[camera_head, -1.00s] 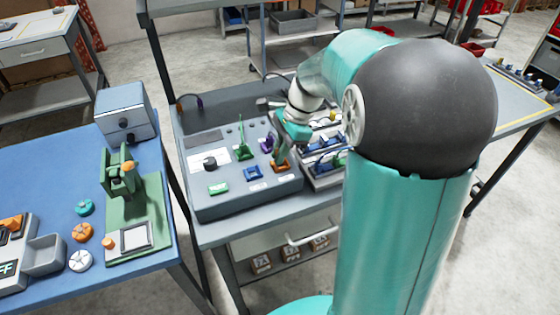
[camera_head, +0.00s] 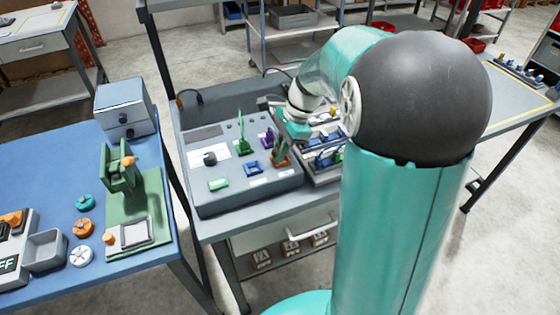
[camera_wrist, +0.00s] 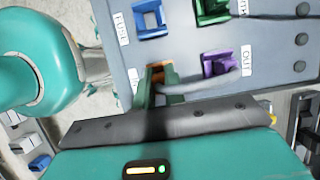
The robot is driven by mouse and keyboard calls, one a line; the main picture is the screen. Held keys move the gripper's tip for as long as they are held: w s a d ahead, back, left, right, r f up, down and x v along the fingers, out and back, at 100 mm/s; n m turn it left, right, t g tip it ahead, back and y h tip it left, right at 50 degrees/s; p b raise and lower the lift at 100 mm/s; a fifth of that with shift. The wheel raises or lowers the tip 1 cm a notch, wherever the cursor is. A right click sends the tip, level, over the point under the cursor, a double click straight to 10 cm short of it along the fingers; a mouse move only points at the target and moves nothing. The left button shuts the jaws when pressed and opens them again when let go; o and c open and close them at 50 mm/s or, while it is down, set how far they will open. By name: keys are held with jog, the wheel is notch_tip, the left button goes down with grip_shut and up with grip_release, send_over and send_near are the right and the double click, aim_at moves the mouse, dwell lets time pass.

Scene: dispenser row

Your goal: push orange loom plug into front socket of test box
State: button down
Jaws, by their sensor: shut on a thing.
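The test box (camera_head: 238,199) is a grey sloped console with coloured sockets. An orange part (camera_head: 284,162) shows at its right front, and also in the wrist view (camera_wrist: 160,71). My gripper (camera_head: 281,154) comes down on it, its fingers (camera_wrist: 153,83) shut around the orange loom plug at the box face. The fingers hide most of the plug and socket, so I cannot tell how deep the plug sits. The blue socket (camera_head: 252,168) is empty in the wrist view (camera_wrist: 151,19).
A green plug (camera_head: 243,149) and a purple one (camera_head: 268,139) stand close by on the box. A tray of coloured parts (camera_head: 325,150) is just right of the box. A blue table (camera_head: 60,170) with a green fixture stands at left.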

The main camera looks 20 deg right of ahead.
jog(key=shift+s+f, duration=0.1)
jog(key=shift+f, duration=0.3)
